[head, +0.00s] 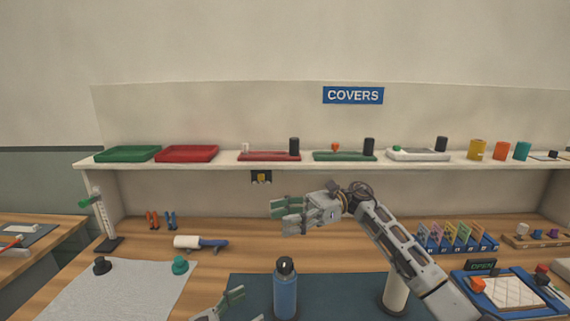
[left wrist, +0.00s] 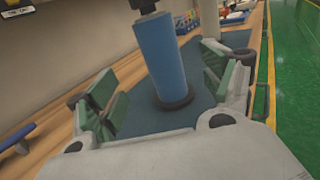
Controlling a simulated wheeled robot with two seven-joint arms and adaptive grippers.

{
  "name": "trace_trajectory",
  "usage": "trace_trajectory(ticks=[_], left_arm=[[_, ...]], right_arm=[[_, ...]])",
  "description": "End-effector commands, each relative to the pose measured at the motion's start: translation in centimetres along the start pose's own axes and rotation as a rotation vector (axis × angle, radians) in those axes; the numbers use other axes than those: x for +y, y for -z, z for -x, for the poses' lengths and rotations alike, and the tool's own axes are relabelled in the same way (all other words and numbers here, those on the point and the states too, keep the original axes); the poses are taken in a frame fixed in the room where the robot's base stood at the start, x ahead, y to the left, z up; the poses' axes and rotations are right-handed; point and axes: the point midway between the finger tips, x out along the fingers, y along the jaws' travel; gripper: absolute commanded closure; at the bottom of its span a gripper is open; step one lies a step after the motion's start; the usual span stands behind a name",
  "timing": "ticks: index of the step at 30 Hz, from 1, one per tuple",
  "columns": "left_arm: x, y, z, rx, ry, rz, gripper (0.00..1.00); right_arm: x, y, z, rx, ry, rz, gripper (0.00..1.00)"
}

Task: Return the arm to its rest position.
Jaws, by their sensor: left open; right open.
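My right gripper (head: 277,213) is open and empty. It is raised above the wooden bench near the middle of the head view, with its green-padded fingers pointing left. My left gripper (head: 247,304) shows only in part at the bottom edge of the head view, left of a blue bottle (head: 285,292) with a dark cap. In the left wrist view its jaws are open, and the bottle (left wrist: 165,60) appears upright between the two fingers. I see no finger closed on it; whether one touches it I cannot tell.
The bottle stands on a dark blue mat (head: 243,283). A pale cylinder (head: 395,293) stands beneath my right forearm. A shelf (head: 225,163) with trays crosses behind my right gripper. A grey cloth (head: 125,291) lies left, a blue tray (head: 461,278) right.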

Motion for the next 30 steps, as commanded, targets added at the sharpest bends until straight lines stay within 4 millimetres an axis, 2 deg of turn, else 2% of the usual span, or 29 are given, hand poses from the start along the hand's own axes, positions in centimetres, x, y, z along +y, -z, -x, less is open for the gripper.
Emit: trace_trajectory(ticks=[1, 8, 15, 30], left_arm=[[0.0, -1.0, 0.0, 0.0, 0.0, 0.0, 0.18], [0.0, -3.2, 0.0, 0.0, 0.0, 0.0, 0.18], [0.0, -4.3, 0.0, 0.0, 0.0, 0.0, 0.18], [0.0, -5.4, 0.0, 0.0, 0.0, 0.0, 0.18]], right_arm=[[0.0, -1.0, 0.0, 0.0, 0.0, 0.0, 0.42], [0.0, -3.2, 0.0, 0.0, 0.0, 0.0, 0.42], [0.0, -4.3, 0.0, 0.0, 0.0, 0.0, 0.42], [0.0, -5.4, 0.0, 0.0, 0.0, 0.0, 0.42]])
